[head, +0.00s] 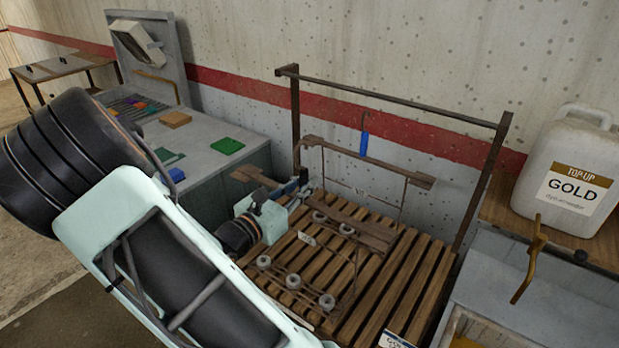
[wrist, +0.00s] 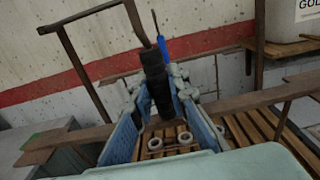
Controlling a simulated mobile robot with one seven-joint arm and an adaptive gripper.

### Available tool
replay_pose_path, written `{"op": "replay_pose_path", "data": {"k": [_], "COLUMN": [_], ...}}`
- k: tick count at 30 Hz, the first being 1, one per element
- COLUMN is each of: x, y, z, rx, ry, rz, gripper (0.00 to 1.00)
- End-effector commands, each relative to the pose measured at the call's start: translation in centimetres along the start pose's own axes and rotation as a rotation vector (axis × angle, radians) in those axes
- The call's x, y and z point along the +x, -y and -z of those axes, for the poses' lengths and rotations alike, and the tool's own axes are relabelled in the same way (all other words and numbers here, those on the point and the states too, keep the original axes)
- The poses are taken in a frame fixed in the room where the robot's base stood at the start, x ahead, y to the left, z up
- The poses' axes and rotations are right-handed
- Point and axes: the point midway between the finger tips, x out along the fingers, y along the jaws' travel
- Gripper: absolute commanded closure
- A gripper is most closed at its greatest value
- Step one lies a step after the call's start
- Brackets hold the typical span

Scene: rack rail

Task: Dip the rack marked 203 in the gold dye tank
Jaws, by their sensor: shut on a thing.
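My gripper (head: 300,182) is shut on the black grip (wrist: 158,85) of a rack. The grip stands between the blue fingers in the wrist view. The rack's wooden bar (head: 372,238) runs crosswise below the fingers, with cords and grey rings (head: 293,281) hanging under it. Its pale tag (head: 306,238) is too small to read. A second rack (head: 400,172) with a blue grip (head: 364,144) hangs behind from the metal rail (head: 400,98). The gold tank (head: 484,334) is at the lower right, partly cut off, with yellow inside; its label (head: 395,341) is cut by the frame edge.
A slatted wooden drain deck (head: 395,287) lies below the racks. Rusty posts (head: 482,180) carry the rail. A white GOLD jug (head: 568,172) stands on a shelf behind the tank. A brass hook (head: 530,258) rises at the tank. A grey bench (head: 205,158) is left.

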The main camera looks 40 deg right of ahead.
Motion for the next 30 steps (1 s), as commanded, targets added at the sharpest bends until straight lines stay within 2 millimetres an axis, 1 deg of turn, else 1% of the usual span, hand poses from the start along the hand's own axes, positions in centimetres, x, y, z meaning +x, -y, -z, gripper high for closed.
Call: {"op": "replay_pose_path", "data": {"k": [1, 15, 24, 25, 29, 30], "x": [-0.3, -3.6, -3.8, -3.8, -3.8, -3.8], "y": [0.0, 0.0, 0.1, 0.1, 0.1, 0.1], "z": [-0.3, -0.1, -0.1, -0.1, -0.1, -0.1], "rx": [0.0, -0.001, 0.0, 0.0, 0.0, 0.0], "ry": [0.003, 0.002, 0.003, 0.003, 0.003, 0.003], "rz": [0.001, 0.0, 0.002, 0.002, 0.002, 0.002], "gripper": [1.0, 1.0, 1.0, 0.86, 1.0, 1.0]}}
